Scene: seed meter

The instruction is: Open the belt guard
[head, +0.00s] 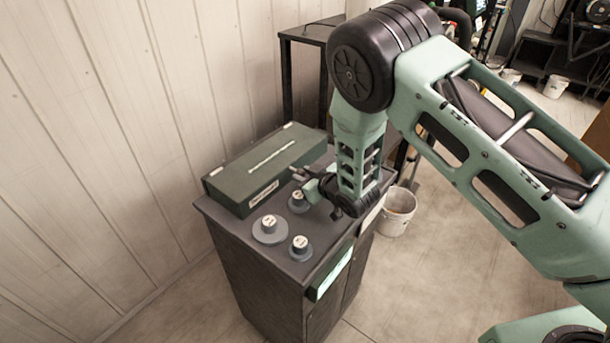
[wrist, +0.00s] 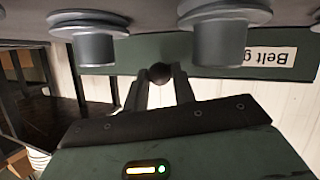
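The belt guard (head: 262,172) is a long dark green box with a flat lid and a white label, on the cabinet top against the wall. Its lid looks closed. In the wrist view its green front (wrist: 270,72) shows upside down with the label partly cut off. A dark round knob (wrist: 160,72) shows at the fingertips, in front of the green face. My gripper (head: 308,180) is at the guard's front. In the wrist view the fingers of my gripper (wrist: 160,80) stand apart, one on each side of the knob; whether they touch it is unclear.
Grey round stepped pieces with white-labelled tops, a large one (head: 270,230) and smaller ones (head: 300,248) (head: 298,202), stand on the cabinet top (head: 240,233) before the guard. A panelled wall (head: 110,140) is close behind. A white bucket (head: 397,212) stands right of the cabinet.

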